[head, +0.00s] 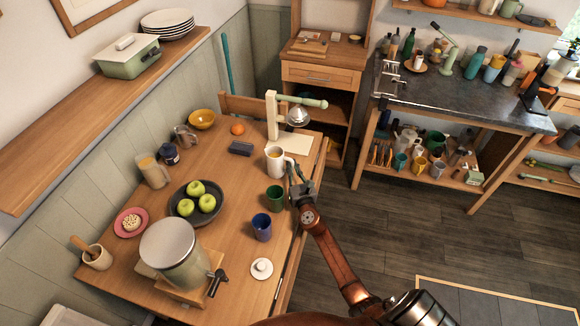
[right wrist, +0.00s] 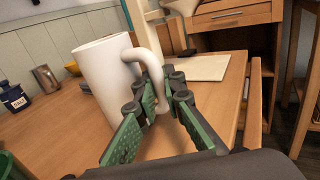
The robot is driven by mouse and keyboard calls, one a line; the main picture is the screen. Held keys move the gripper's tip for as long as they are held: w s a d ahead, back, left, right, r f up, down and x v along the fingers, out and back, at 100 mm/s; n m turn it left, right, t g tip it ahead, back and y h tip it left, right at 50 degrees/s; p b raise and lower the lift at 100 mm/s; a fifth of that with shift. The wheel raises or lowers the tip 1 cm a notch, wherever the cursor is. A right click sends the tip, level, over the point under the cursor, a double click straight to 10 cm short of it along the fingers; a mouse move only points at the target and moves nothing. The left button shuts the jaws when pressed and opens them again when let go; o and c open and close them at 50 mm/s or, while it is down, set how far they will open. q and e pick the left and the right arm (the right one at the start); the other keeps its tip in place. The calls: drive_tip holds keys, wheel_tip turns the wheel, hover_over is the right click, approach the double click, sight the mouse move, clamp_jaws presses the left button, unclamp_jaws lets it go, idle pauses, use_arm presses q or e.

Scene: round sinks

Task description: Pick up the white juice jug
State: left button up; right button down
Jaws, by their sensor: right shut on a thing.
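The white juice jug (head: 273,165) is at the right side of the wooden table in the head view, with something orange inside. In the right wrist view the jug (right wrist: 103,75) fills the left middle and looks close to upright, its curved handle facing me. My right gripper (head: 298,180) comes from the lower right and is on the handle side. In the right wrist view my right gripper (right wrist: 165,90) has its green-padded fingers closed around the handle. I cannot tell whether the jug's base touches the table. My left gripper is not in view.
A green cup (head: 275,197) and a blue cup (head: 262,228) stand just in front of the jug. A cream stand (head: 272,115) and a pale board (head: 290,144) are behind it. A bowl of green apples (head: 181,211) and a large pot (head: 172,257) are further left.

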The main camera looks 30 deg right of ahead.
drive_tip(key=shift+r+p, duration=0.8)
drive_tip(key=shift+r, duration=0.55)
use_arm(q)
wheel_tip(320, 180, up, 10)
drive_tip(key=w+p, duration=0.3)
drive_tip(key=p, duration=0.5)
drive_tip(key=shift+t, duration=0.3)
use_arm(e)
drive_tip(key=s+d+r, duration=0.8)
drive_tip(key=s+r, duration=0.2)
drive_tip(key=s, duration=0.1)
drive_tip(key=shift+r, duration=0.15)
drive_tip(key=shift+s+d, duration=0.1)
drive_tip(key=shift+s, duration=0.05)
